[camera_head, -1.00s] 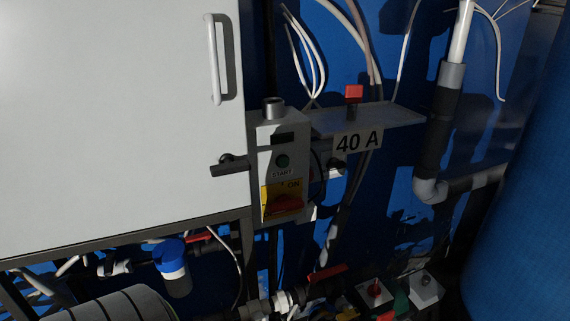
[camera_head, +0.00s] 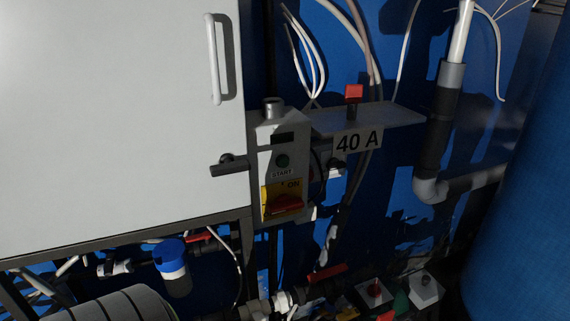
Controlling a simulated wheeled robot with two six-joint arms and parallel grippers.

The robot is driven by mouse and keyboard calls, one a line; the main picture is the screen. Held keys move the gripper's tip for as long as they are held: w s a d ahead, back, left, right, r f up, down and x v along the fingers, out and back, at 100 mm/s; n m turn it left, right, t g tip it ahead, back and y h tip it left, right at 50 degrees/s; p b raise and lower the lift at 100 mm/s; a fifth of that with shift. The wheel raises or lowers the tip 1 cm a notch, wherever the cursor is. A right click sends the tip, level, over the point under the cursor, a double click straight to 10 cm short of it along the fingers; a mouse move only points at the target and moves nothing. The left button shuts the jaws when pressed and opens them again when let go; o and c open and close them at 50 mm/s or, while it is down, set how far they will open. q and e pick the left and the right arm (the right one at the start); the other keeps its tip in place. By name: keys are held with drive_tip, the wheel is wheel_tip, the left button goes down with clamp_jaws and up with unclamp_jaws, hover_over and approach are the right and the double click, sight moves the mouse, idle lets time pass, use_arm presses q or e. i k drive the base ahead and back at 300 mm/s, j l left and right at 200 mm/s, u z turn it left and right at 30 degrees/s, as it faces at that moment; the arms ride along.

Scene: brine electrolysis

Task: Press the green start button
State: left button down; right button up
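The green start button (camera_head: 283,160) is a small round dark-green button on the front of a narrow grey control box (camera_head: 262,137). A START label (camera_head: 282,173) sits just below it. Nothing covers or touches the button. Lower on the same box is a red rotary switch handle (camera_head: 285,204) on a yellow plate marked ON. The handle lies about level. Neither of my grippers shows in the head view.
A large white cabinet door (camera_head: 110,110) with a vertical handle (camera_head: 214,58) fills the left. A grey shelf (camera_head: 385,117) with a 40 A sign (camera_head: 357,141) juts out right of the box. Pipes and a blue-capped vessel (camera_head: 173,268) are below.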

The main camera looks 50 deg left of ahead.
sight(283, 162)
drive_tip(key=i+l, duration=0.75)
drive_tip(key=i+u, duration=0.1)
drive_tip(key=u, duration=1.65)
